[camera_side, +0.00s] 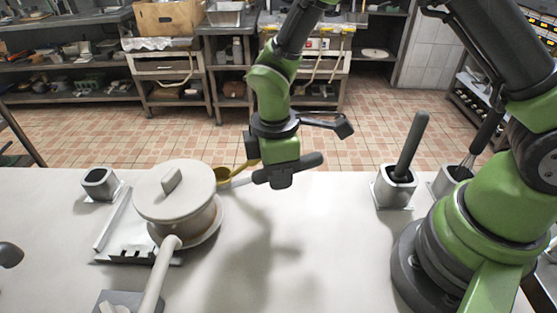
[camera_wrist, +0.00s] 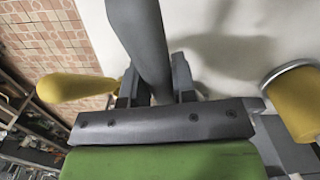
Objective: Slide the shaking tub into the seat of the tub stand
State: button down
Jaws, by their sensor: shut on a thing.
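My gripper (camera_side: 285,180) is shut on a dark grey handle (camera_side: 308,161) above the back of the table. In the wrist view the handle (camera_wrist: 140,35) runs up from between my fingers. I cannot tell surely which part is the shaking tub. A pale metal plate with raised rails (camera_side: 135,248), possibly the tub stand, is at the left, partly under the vessel.
The vessel's long pale handle (camera_side: 160,275) reaches toward the front edge. An open square holder (camera_side: 100,184) stands at the back left. Another holder (camera_side: 394,190) with a dark-handled tool stands right of my gripper. The table's middle front is clear.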

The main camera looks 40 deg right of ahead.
jog(key=shift+f, duration=0.9)
dwell(0.8)
jog(key=shift+w+a, duration=2.2)
jog(key=shift+a, duration=0.05)
dwell(1.3)
jog(key=c, duration=0.8)
grip_release()
jog(key=shift+c, duration=0.2)
notch_tip(320, 180, up, 10)
jog(key=shift+w+a, duration=0.15)
jog(key=shift+a, duration=0.05)
jog(key=shift+r, duration=0.1)
